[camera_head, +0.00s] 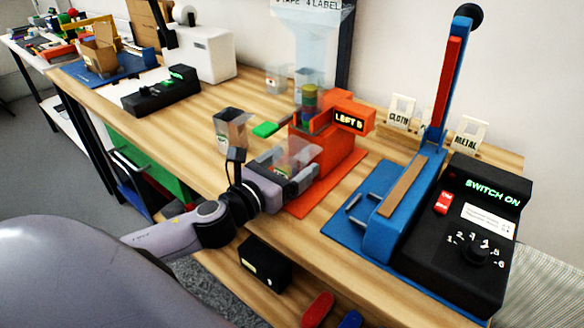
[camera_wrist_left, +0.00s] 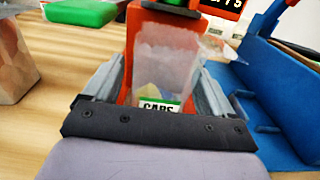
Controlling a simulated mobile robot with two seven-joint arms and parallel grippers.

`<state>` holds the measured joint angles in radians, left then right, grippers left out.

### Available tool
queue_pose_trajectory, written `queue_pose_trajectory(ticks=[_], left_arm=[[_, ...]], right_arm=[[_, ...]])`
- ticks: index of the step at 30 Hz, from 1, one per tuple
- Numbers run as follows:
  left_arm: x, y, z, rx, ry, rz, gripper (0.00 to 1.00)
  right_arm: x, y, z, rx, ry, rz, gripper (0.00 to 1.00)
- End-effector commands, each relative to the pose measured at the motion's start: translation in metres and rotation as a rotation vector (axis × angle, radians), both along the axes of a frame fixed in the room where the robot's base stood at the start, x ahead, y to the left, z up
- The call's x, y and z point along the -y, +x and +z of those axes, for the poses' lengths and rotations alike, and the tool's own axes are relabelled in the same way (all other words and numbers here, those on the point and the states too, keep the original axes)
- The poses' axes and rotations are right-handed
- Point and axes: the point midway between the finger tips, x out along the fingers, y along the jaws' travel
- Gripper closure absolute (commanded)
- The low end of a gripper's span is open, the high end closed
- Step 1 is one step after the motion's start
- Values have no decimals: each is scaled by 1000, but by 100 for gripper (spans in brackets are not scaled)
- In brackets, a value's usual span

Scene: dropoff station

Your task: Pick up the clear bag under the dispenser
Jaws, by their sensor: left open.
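The clear bag (camera_head: 299,150) stands upright in front of the orange dispenser (camera_head: 333,147), which has a "LEFT 5" display. In the left wrist view the bag (camera_wrist_left: 165,60) is translucent, with a green-and-white label low on its front and yellowish and bluish contents. My left gripper (camera_head: 293,178) is open at the bag. In the wrist view its fingers (camera_wrist_left: 160,88) lie on either side of the bag, with a gap visible at the right; contact at the left is unclear. The bag's bottom is hidden behind the gripper's body. My right gripper is not in view.
Another clear bag (camera_head: 231,130) with brown contents stands left of the gripper, near a green block (camera_head: 265,129). A blue device with a raised lever (camera_head: 452,80) and a black switch box (camera_head: 463,235) stand at right. "CLOTH" (camera_head: 400,112) and "METAL" (camera_head: 467,138) cards stand behind.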

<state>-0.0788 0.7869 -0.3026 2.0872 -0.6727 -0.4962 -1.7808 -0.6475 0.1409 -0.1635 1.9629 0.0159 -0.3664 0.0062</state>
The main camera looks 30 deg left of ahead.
Motion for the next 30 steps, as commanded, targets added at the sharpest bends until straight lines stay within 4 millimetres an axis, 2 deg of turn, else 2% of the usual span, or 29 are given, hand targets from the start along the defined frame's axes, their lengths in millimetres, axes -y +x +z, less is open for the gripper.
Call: queue_pose_trajectory(ticks=[10,11,15,16,25,30], left_arm=[[1,5,0,0,0,0,15],[1,5,0,0,0,0,21],[0,5,0,0,0,0,67],[0,5,0,0,0,0,70],[0,5,1,1,1,0,70],[0,5,12,2,2,-1,70]], right_arm=[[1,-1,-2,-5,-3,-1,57],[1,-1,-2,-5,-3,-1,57],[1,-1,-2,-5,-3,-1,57],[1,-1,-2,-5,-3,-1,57],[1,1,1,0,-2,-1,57],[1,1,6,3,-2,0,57]])
